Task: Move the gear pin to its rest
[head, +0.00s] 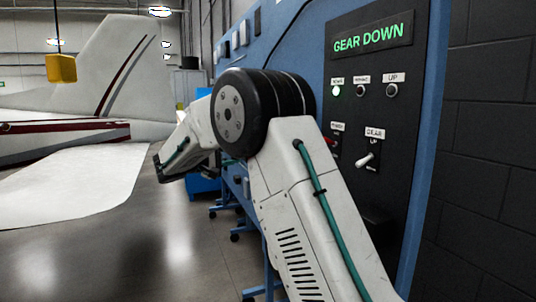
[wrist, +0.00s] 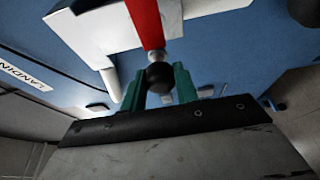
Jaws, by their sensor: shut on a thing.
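In the wrist view, my gripper (wrist: 160,88) has its two green fingers closed around the dark round end of the gear pin (wrist: 159,74). A bright metal piece shows just beyond the dark end. A red strip (wrist: 146,22) runs up from it past a white part. The pin's far end is hidden, and I cannot tell whether it touches anything. In the head view my white arm reaches left. The pin does not show there. I cannot make out the pin's rest in either view.
A blue stand carries a black panel (head: 372,120) with a lit "GEAR DOWN" sign (head: 372,39), lamps and switches. The left lamp (head: 336,91) glows. The wrist view shows a blue surface with a partly cut-off label (wrist: 25,76). A white aircraft (head: 75,180) stands left; floor between is clear.

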